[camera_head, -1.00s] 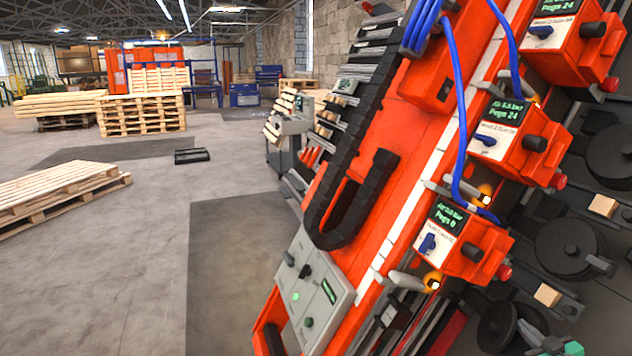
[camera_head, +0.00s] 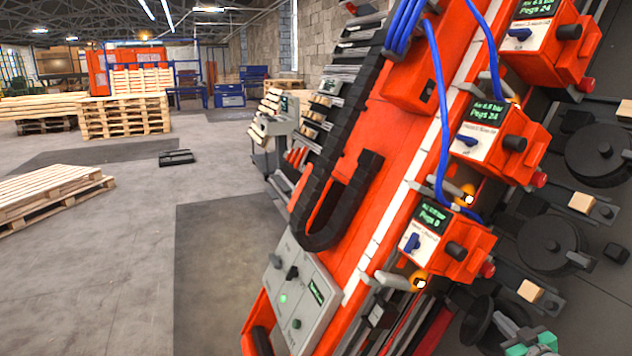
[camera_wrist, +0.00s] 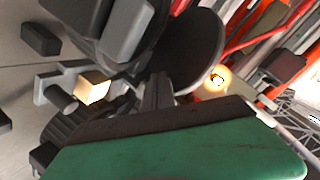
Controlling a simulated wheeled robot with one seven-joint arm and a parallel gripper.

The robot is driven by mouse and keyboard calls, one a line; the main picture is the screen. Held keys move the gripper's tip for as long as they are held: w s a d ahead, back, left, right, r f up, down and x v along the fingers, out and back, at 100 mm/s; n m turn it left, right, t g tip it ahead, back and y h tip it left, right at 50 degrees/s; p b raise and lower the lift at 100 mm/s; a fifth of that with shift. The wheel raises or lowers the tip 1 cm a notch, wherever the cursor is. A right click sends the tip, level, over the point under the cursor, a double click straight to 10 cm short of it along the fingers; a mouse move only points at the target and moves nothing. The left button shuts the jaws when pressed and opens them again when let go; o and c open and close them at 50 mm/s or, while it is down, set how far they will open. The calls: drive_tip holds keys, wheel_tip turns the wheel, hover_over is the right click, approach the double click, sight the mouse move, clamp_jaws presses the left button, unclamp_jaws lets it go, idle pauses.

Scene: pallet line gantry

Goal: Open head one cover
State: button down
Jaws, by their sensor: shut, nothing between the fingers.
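Three orange heads with small green displays stand in a slanted row on the right; the nearest head (camera_head: 462,262) reads Pegs 0. No label that I can read says which is head one. Beside each head is a dark round disc, perhaps its cover; the nearest disc (camera_head: 480,318) is partly hidden. A dark disc also fills the upper middle of the wrist view (camera_wrist: 197,48). My gripper (camera_head: 512,334), grey with green parts, is at the lower right edge beside the nearest disc. It is shut and empty. I cannot tell whether it touches the disc.
A wood block (camera_head: 530,291) sits on a bracket near my gripper, and another (camera_head: 582,202) lies farther along. Blue hoses (camera_head: 441,120) and a black cable chain (camera_head: 330,215) run along the orange frame.

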sight(479, 321)
drive_tip(key=shift+a, duration=0.1)
drive_tip(key=shift+w+a+r, duration=0.2)
drive_tip(key=shift+w+a, duration=0.05)
drive_tip(key=shift+a, duration=0.3)
drive_tip(key=shift+w+a+r, duration=0.2)
drive_tip(key=shift+w+a, duration=0.05)
drive_tip(key=shift+a, duration=0.35)
drive_tip(key=shift+w+a+r, duration=0.4)
drive_tip(key=shift+w+a, duration=0.25)
drive_tip(key=shift+a, duration=0.2)
